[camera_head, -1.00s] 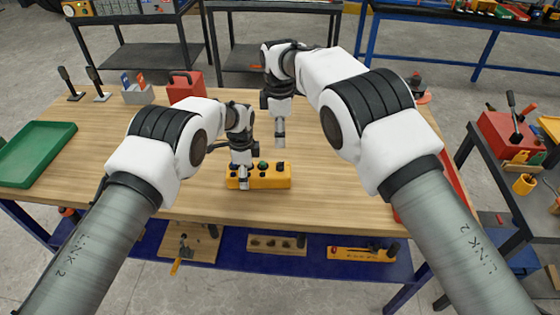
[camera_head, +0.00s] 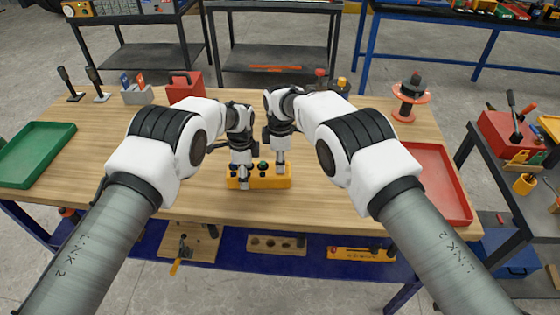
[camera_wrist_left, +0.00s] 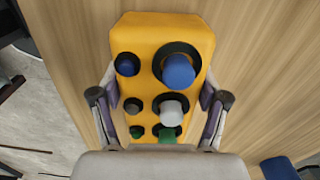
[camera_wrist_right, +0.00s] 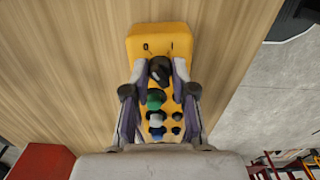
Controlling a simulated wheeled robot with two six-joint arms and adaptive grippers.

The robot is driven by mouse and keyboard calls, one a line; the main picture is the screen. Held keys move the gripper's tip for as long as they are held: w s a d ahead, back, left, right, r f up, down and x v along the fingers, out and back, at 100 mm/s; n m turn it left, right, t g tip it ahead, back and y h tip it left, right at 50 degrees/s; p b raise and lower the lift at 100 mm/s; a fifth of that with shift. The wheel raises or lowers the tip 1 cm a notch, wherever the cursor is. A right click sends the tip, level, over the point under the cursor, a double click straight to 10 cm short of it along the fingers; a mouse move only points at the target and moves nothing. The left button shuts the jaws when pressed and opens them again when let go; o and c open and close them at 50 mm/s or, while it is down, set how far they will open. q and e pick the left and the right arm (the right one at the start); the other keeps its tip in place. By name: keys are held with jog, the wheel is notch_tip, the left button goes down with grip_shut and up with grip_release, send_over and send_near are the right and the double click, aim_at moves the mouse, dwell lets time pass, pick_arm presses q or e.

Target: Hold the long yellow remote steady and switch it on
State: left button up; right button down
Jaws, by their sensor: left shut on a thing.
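The long yellow remote (camera_head: 262,183) lies on the wooden table, left to right. My left gripper (camera_head: 244,181) is shut across its left part; in the left wrist view its fingers (camera_wrist_left: 159,108) flank the remote's sides. Blue, grey and green buttons show there, such as the large blue button (camera_wrist_left: 178,70). My right gripper (camera_head: 281,166) is over the remote's right part. In the right wrist view its fingers (camera_wrist_right: 160,72), slightly parted, stand either side of a black knob (camera_wrist_right: 160,70); contact is unclear. A green button (camera_wrist_right: 155,98) sits beside the knob.
A green tray (camera_head: 37,152) is at the left, a red tray (camera_head: 438,170) at the right. A red box (camera_head: 186,90) and an orange spool (camera_head: 408,112) stand at the back. The tabletop around the remote is clear.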

jog(key=shift+m, duration=0.4)
jog(key=m, duration=1.1)
dwell(0.3)
dwell(0.4)
jog(key=c, duration=0.9)
grip_release()
jog(key=shift+c, duration=0.2)
jog(key=shift+r, duration=0.1)
